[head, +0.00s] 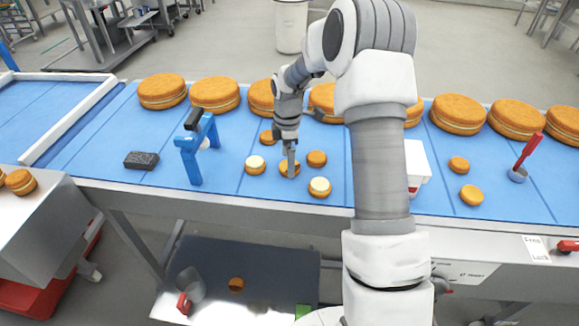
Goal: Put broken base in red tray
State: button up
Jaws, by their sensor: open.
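Several small orange-brown sponge rounds lie on the blue belt. My gripper (290,169) is open and points down at one round (284,171) in the middle of the belt; its fingers partly cover this round, and I cannot tell whether they touch it. Near it are a plain round (316,158), another plain round (267,137) and two cream-topped rounds (255,164) (319,185). No break is clear on any of them at this size. A red tray-like container (45,295) shows at the lower left, mostly hidden under a steel table.
Large filled cakes (215,93) line the belt's far edge. A blue stand (190,158), a dark block (141,160) and a white box (418,165) stand on the belt. A red-handled tool (527,152) is at right. One round (236,284) lies on the low dark shelf.

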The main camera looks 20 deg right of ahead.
jog(key=shift+f, duration=0.85)
jog(key=c, duration=0.8)
jog(key=shift+r, duration=0.15)
